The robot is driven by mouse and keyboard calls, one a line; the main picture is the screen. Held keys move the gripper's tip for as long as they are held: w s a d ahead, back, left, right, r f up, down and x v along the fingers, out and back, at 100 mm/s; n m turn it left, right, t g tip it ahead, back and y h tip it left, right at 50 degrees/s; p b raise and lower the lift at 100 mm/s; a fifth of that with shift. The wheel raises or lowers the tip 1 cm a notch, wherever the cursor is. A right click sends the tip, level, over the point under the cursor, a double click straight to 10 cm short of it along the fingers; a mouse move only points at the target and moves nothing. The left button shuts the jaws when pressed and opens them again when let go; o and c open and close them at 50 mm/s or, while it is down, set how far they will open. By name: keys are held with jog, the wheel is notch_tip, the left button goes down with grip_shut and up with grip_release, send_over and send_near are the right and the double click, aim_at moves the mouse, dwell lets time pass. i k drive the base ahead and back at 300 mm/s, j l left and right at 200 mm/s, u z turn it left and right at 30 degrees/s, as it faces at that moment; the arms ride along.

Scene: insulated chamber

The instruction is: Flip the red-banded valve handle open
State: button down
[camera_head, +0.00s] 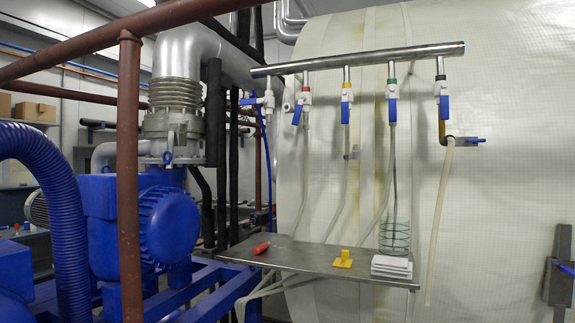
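A red-banded valve (305,97) hangs from the steel manifold pipe (360,58), left of the middle. Its blue handle (297,115) points down and slightly to the left. A yellow-banded valve (347,95), a green-banded valve (392,82) and a black-banded valve (440,87) hang in a row to its right, with blue handles pointing down. Another white valve (267,101) hangs at the far left end of the row, its handle pointing left. My gripper is not in view.
A metal shelf (320,266) below holds a red object (261,247), a yellow block (343,259), a wire holder (394,237) and white pads (391,267). Hoses hang between valves and shelf. Brown pipes (130,180) and a blue pump (166,225) fill the left.

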aim_at(296, 121)
jog(key=i+j, duration=0.1)
jog(key=j, duration=0.4)
jog(key=i+j, duration=0.1)
jog(key=j, duration=0.35)
jog(key=i+j, duration=0.1)
jog(key=j, duration=0.4)
jog(key=i+j+z, duration=0.1)
jog(key=j, duration=0.4)
